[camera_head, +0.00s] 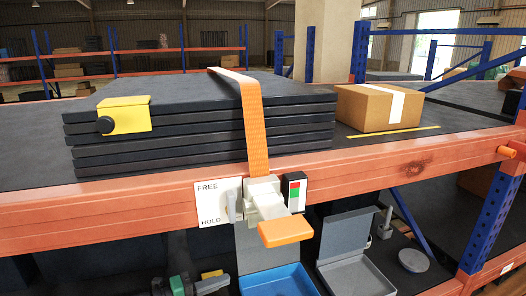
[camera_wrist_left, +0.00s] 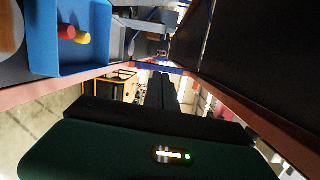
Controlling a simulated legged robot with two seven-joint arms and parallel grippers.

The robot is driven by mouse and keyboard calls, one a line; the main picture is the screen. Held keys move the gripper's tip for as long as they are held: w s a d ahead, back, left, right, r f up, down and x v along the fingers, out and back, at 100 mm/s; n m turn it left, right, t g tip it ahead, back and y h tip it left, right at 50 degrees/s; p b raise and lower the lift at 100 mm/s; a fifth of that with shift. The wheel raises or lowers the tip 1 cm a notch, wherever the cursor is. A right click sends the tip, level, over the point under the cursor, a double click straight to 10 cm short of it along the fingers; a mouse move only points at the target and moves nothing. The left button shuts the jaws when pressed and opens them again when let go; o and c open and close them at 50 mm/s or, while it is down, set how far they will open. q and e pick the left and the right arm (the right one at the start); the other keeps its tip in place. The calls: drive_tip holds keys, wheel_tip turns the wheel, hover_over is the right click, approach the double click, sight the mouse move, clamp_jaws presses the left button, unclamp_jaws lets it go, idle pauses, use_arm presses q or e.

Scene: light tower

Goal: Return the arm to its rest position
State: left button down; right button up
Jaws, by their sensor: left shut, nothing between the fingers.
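My left gripper (camera_head: 190,285) shows only in part at the bottom edge of the head view, low in front of the shelf beam and left of the blue tray. In the left wrist view my dark green gripper housing fills the bottom, and the dark fingers (camera_wrist_left: 165,92) stand together beyond it, shut with nothing seen between them. My right gripper is in neither view.
An orange beam (camera_head: 120,202) carries stacked dark panels (camera_head: 200,120) under an orange strap (camera_head: 254,115), with a buckle lever (camera_head: 285,231) jutting forward. A cardboard box (camera_head: 378,107) stands right. Below are a blue tray (camera_head: 280,282) and a grey open case (camera_head: 352,270).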

use_arm(q)
drive_tip(key=s+d+f+m+g+y+b, duration=0.4)
drive_tip(key=s+f+m+g+y, duration=0.25)
drive_tip(key=s+f+m, duration=0.85)
drive_tip(key=s+a+f+m+y+b, duration=0.3)
drive_tip(key=s+a+m+y, duration=0.1)
drive_tip(key=m, duration=0.9)
drive_tip(key=s+a+f+m+y+b, duration=0.3)
drive_tip(key=s+a+m, duration=0.3)
drive_tip(key=m, duration=0.7)
drive_tip(key=shift+s+a+y, duration=0.3)
drive_tip(key=shift+a+y, duration=0.45)
drive_tip(key=shift+a, duration=0.2)
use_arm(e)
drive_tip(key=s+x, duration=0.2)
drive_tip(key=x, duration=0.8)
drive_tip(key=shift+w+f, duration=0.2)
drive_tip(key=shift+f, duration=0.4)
use_arm(q)
drive_tip(key=shift+s+d+r, duration=0.1)
drive_tip(key=shift+d, duration=0.1)
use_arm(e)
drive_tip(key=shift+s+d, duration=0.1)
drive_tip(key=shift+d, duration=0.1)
